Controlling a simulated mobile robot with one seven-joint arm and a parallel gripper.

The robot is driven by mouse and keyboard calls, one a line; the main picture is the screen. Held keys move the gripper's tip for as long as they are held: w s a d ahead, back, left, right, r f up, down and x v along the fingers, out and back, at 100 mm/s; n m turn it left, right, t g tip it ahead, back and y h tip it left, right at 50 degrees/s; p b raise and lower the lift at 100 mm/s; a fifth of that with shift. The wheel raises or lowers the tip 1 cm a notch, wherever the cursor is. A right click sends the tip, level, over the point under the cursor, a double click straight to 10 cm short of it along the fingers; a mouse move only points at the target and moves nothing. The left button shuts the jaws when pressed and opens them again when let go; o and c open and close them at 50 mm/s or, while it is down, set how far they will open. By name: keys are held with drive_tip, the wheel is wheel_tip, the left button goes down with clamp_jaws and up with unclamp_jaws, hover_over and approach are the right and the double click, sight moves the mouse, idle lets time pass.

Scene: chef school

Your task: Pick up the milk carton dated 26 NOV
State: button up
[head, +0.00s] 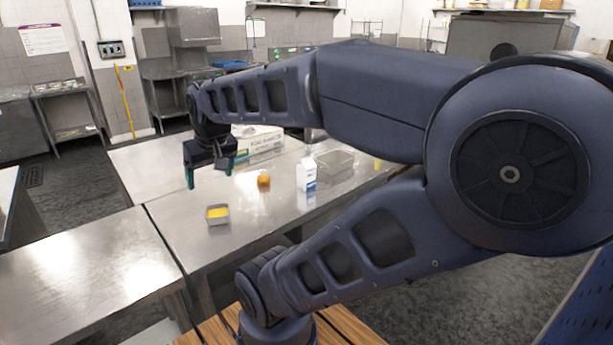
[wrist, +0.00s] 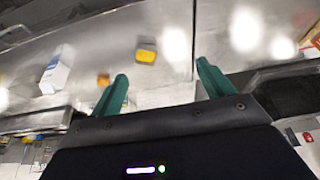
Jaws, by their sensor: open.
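A white and blue milk carton (head: 306,173) stands upright on the steel table (head: 190,240) in the head view. Its date is too small to read. It also shows at the left of the wrist view (wrist: 55,75). My gripper (head: 210,175) is open and empty, above the table to the left of the carton and apart from it. Its two green fingers show in the wrist view (wrist: 162,82) with nothing between them. No second carton is clearly visible.
An orange fruit (head: 264,179) and a small metal tin with yellow contents (head: 217,214) lie between gripper and carton or nearer. A clear container (head: 335,163) stands just behind the carton. A white printed box (head: 262,142) is at the back. The table's left part is clear.

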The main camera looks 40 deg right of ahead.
drive_tip(key=w+d+r+m+g, duration=0.1)
drive_tip(key=w+d+r+m, duration=0.1)
drive_tip(key=w+d+m, duration=0.5)
drive_tip(key=m+g, duration=0.4)
drive_tip(key=m, duration=0.7)
hover_over(306, 159)
drive_tip(key=f, duration=1.1)
drive_tip(key=shift+s+a+f, duration=0.15)
drive_tip(key=shift+s+a, duration=0.05)
drive_tip(key=shift+s, duration=0.05)
drive_tip(key=shift+d+f, duration=0.15)
drive_tip(key=shift+f, duration=0.1)
wheel_tip(306, 159, down, 5)
drive_tip(key=shift+r, duration=0.1)
drive_tip(key=shift+w+d+f, duration=0.15)
drive_tip(key=shift+w+f, duration=0.05)
drive_tip(key=shift+f, duration=1.2)
drive_tip(key=shift+w+d+f, duration=0.1)
drive_tip(key=shift+w+f, duration=0.1)
drive_tip(key=shift+f, duration=1.2)
drive_tip(key=shift+c, duration=0.2)
